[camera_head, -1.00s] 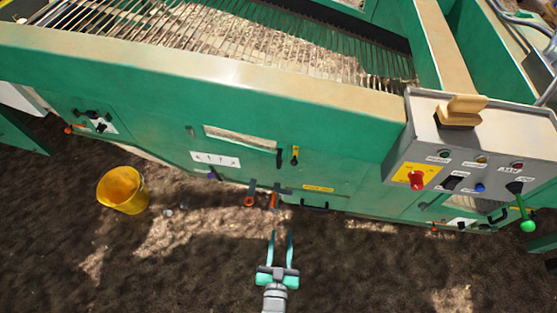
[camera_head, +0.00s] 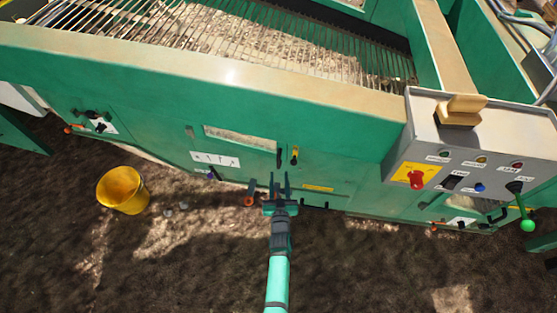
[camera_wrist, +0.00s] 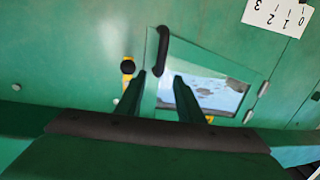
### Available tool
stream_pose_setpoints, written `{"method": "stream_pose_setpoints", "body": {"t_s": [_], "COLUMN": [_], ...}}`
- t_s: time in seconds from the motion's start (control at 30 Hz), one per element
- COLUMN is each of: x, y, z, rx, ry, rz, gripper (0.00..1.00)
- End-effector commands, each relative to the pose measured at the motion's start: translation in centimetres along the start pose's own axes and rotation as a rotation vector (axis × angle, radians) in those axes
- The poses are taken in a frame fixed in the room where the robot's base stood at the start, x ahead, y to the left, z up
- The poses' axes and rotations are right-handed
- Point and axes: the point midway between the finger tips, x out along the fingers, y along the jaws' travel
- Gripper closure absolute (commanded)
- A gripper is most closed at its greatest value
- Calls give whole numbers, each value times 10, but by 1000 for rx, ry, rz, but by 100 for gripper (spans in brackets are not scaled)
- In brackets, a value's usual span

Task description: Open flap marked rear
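A flap with a window (camera_head: 240,139) is set in the green machine side and looks shut. Its black handle (camera_head: 280,158) stands at the window's right end; beside it is a yellow latch with a black knob (camera_head: 295,155). The wrist view, turned about, shows the handle (camera_wrist: 164,50), window (camera_wrist: 222,95) and latch knob (camera_wrist: 128,67), with hinges at the far right. No "rear" marking is readable. My gripper (camera_head: 280,180) is open and empty, below the handle in the head view. Its fingers (camera_wrist: 160,78) point toward the handle; I cannot tell if they touch the flap.
An orange-ended lever (camera_head: 250,194) is just left of my gripper. A white numbered label (camera_head: 215,160) and a yellow label (camera_head: 318,188) are on the panel. A grey control box (camera_head: 480,140) juts out at right. A yellow bucket (camera_head: 122,190) stands at left. The foreground soil is clear.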

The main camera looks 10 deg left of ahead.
Motion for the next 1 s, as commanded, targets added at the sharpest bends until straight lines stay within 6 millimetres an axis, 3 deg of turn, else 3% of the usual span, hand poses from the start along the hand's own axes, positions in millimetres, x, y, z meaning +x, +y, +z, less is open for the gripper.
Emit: {"method": "stream_pose_setpoints", "body": {"t_s": [0.5, 0.7, 1.0], "x": [78, 91, 93], "y": [-1, 0, 0], "z": [-1, 0, 0], "rx": [0, 1, 1], "ry": [1, 0, 0], "rz": [-2, 0, 0], "gripper": [66, 66, 66]}}
